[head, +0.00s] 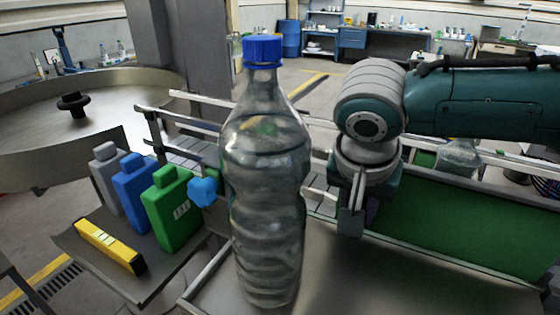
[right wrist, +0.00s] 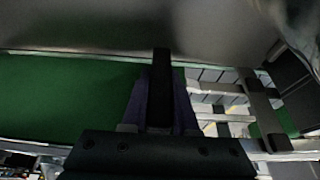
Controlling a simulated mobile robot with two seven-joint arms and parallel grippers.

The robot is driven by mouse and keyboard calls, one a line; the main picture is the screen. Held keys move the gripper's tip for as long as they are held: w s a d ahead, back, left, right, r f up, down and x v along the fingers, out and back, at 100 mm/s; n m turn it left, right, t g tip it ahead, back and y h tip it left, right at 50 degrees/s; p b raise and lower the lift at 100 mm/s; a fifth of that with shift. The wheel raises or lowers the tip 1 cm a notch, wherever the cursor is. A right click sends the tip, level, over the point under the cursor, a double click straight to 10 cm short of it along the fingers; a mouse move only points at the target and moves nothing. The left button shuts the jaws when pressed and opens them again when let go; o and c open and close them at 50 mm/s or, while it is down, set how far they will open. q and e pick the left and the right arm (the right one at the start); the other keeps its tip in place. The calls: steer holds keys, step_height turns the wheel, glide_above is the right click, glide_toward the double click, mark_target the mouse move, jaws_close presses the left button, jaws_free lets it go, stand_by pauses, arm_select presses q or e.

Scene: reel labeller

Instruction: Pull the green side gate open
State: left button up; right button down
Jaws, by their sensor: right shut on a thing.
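I cannot pick out a separate green side gate for certain. The green surface (head: 450,225) beside the rails at the right of the head view looks like a conveyor belt; it fills the left of the right wrist view (right wrist: 60,95). My right gripper (head: 352,222) points down at the left end of this green surface. In the right wrist view its jaws (right wrist: 160,90) are shut on a narrow dark upright bar (right wrist: 161,75), with purple parts on both sides. What the bar belongs to is hidden. My left gripper is not in view.
A large clear bottle with a blue cap (head: 265,190) stands close in front, hiding part of the conveyor. Grey, blue and green (head: 172,210) containers and a yellow level (head: 108,245) sit on a left shelf. A smaller bottle (head: 458,158) is beyond my right arm.

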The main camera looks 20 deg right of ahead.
steer(key=s+d+p, duration=0.1)
steer(key=s+p, duration=0.1)
steer(key=p, duration=0.1)
steer(key=s+d+r+p, duration=0.1)
steer(key=s+d+p, duration=0.1)
steer(key=p, duration=0.1)
steer(key=shift+d, duration=0.15)
steer(key=s+d+p, duration=0.4)
steer(key=s+p, duration=0.1)
steer(key=shift+s+d, duration=0.25)
steer(key=shift+d, duration=0.1)
steer(key=s+d+p, duration=0.1)
steer(key=s+d, duration=0.2)
steer(key=s+d+p, duration=0.2)
steer(key=s+d, duration=0.1)
steer(key=s, duration=0.1)
steer(key=s+d+f+p, duration=0.1)
steer(key=s+d, duration=0.3)
steer(key=shift+s, duration=0.25)
steer(key=shift+s+d+p, duration=0.3)
steer(key=shift+s, duration=0.05)
steer(key=c, duration=0.7)
jaws_free()
